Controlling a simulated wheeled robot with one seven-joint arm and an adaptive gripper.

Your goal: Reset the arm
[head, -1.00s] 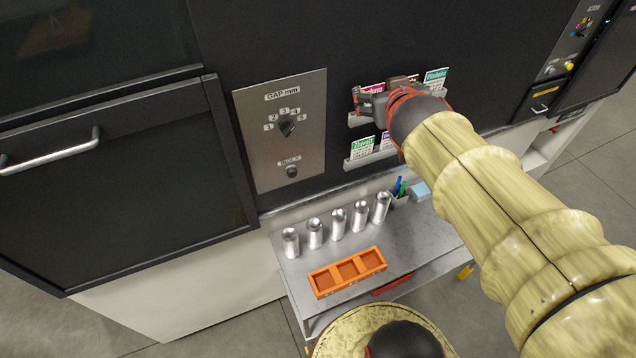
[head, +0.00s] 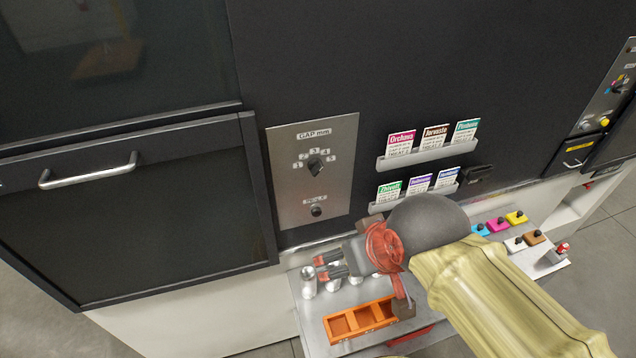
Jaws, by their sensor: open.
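My gripper (head: 326,267) is at the end of my yellow-sleeved arm, above the metal shelf. Its fingers point left and are apart, with nothing seen between them. Silver cans (head: 308,284) stand in a row on the shelf behind and below the gripper, which partly hides them. The orange tray (head: 341,325) with compartments lies in front of the cans, its right end partly covered by part of my gripper. The compartments that show look empty.
The dark machine front carries a gap dial panel (head: 313,168) and two card racks, an upper one (head: 428,155) and a lower one (head: 416,194). A handled door (head: 130,200) is at left. Several coloured blocks (head: 497,225) with black knobs sit on the surface at right.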

